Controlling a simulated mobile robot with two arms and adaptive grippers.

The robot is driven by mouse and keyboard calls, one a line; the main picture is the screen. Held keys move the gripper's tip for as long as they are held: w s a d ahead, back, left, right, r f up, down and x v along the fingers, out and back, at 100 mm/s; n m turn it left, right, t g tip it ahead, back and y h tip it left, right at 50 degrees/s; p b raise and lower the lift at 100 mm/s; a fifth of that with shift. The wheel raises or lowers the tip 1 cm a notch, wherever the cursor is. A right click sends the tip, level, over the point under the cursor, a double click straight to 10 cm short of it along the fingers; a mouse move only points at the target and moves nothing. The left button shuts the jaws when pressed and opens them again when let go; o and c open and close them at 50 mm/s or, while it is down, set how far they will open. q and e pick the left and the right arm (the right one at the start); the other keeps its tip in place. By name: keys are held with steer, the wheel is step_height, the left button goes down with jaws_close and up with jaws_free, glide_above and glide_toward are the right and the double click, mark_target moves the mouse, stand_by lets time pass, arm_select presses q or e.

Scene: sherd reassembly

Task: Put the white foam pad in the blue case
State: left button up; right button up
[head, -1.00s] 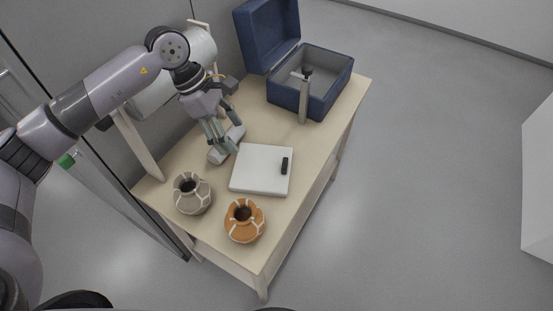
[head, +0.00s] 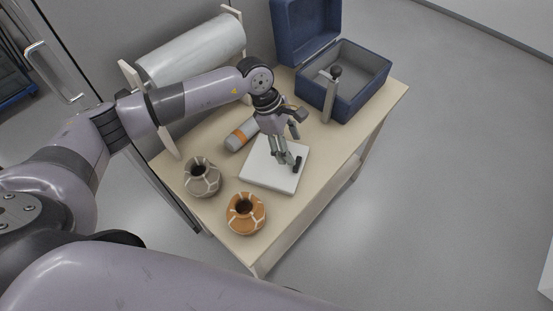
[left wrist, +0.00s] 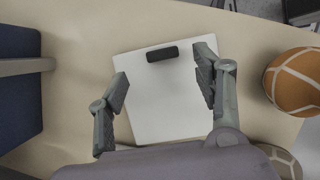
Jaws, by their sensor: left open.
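The white foam pad (head: 262,173) is a flat square lying on the table, with a small black bar (left wrist: 162,53) on it. The pad also shows in the left wrist view (left wrist: 165,105). The blue case (head: 346,105) stands at the table's far end with its lid up; its grey inside shows no pad. My left gripper (head: 288,162) is open over the pad, near the black bar. In the left wrist view its fingers (left wrist: 162,75) are spread over the pad with nothing between them; I cannot tell whether they touch it. My right gripper is out of view.
A grey post with a black knob (head: 328,97) stands at the case's near side. A grey jar (head: 202,180) and an orange jar (head: 245,216) stand near the front. A grey cylinder with an orange band (head: 240,135) lies beside the pad. A large roll (head: 190,50) is behind.

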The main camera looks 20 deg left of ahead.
mark_target(297, 162)
arm_select(q)
steer(key=shift+d+f, duration=0.15)
steer(key=shift+f, duration=0.35)
steer(key=shift+s+d+f+p, duration=0.1)
steer(key=shift+f+p, duration=0.25)
steer(key=p+x, duration=0.1)
steer(key=x, duration=0.2)
steer(key=shift+d+f, duration=0.1)
steer(key=shift+f, duration=0.2)
steer(key=shift+d+f, duration=0.1)
steer(key=shift+f, duration=0.3)
steer(key=c, duration=1.1)
steer(key=shift+r, duration=0.1)
steer(key=shift+c, duration=0.2)
